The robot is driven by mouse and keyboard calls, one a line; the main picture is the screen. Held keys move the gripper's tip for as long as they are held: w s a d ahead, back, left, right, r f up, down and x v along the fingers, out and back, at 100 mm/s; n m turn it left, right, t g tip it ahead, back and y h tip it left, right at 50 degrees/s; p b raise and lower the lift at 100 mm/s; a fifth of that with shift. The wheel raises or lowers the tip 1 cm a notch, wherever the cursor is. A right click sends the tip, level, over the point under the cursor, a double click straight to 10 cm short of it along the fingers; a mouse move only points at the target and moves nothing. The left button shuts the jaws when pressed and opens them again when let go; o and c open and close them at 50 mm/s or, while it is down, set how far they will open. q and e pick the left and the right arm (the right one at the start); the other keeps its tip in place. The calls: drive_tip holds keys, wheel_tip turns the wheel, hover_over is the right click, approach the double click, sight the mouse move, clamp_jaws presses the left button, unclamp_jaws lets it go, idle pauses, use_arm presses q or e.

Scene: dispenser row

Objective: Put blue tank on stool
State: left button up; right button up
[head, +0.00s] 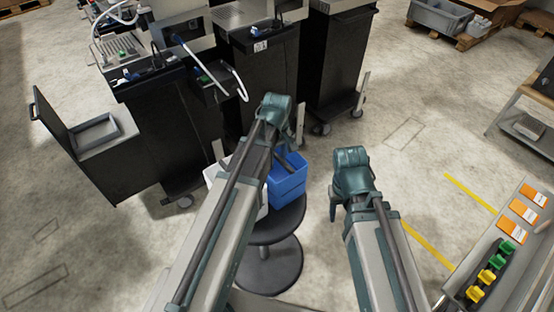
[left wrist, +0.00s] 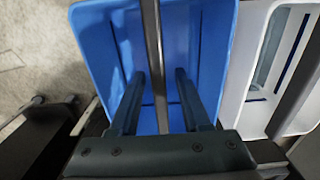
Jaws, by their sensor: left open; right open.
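The blue tank (head: 289,186) is an open-topped box that appears upright on the round black stool (head: 283,228). My left arm hides part of both, so the contact is not fully clear. My left gripper (head: 280,164) points down at the tank. In the left wrist view its two fingers (left wrist: 160,88) are apart over the blue tank (left wrist: 98,50), with a dark bar running between them. I see no clear grip. My right gripper (head: 333,208) is open and empty, pointing down to the right of the stool.
A white tank (left wrist: 252,70) stands beside the blue one, mostly behind my left arm. Black dispenser cabinets (head: 262,70) stand behind; one at left has an open lid (head: 52,122). A bench with orange cards (head: 524,210) is at right. Floor between is clear.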

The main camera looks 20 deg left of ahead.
use_arm(q)
wheel_tip(320, 180, up, 11)
drive_tip(key=p, duration=1)
drive_tip(key=shift+r+p, duration=0.15)
drive_tip(key=shift+p, duration=0.15)
drive_tip(key=s+d+m+y, duration=0.1)
drive_tip(key=s+d+m, duration=0.9)
drive_tip(key=s+m, duration=0.4)
drive_tip(key=shift+s+d, duration=0.15)
drive_tip(key=shift+d, duration=0.1)
